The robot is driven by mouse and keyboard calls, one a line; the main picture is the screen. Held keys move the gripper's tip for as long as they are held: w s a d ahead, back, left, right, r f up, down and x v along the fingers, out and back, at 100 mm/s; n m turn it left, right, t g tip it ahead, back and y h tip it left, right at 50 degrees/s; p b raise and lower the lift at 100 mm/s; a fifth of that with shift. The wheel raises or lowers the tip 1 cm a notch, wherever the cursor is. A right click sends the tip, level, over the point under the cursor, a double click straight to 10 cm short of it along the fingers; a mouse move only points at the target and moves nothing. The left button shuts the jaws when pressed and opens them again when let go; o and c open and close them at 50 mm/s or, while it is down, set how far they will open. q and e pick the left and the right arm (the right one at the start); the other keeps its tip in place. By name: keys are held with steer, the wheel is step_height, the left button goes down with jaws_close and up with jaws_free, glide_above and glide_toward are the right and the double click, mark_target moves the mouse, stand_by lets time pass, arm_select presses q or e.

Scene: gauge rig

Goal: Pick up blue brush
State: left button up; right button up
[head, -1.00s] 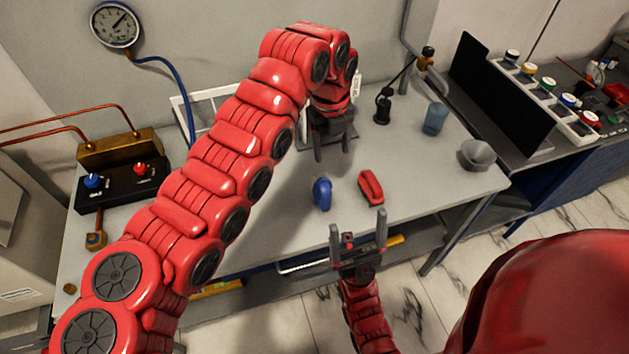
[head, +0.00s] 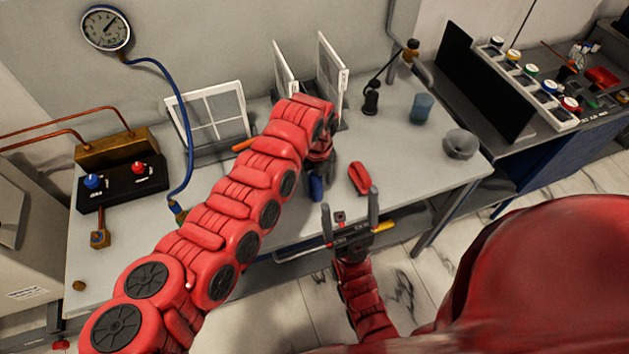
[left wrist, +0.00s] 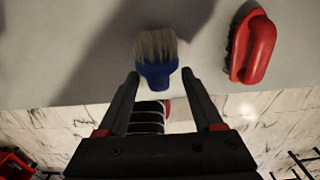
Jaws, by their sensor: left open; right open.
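The blue brush (head: 316,188) lies near the front edge of the table, partly hidden behind my left gripper in the head view. In the left wrist view the blue brush (left wrist: 157,71) has its tan bristles pointing away from me. My left gripper (left wrist: 160,76) is open, with its fingertips on either side of the blue body. I cannot tell whether they touch it. In the head view my left gripper (head: 319,170) is mostly covered by its arm. My right gripper (head: 350,205) is open and empty, in front of the table edge.
A red brush (head: 359,178) lies just right of the blue one; it also shows in the left wrist view (left wrist: 262,48). White frames (head: 213,118) stand at the back. A blue cup (head: 421,108) and a grey bowl (head: 460,144) are at the right.

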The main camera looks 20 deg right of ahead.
arm_select(q)
steer(key=shift+a+f+p, duration=0.1)
steer(key=shift+f+p, duration=0.3)
steer(key=shift+f, duration=1.4)
jaws_close()
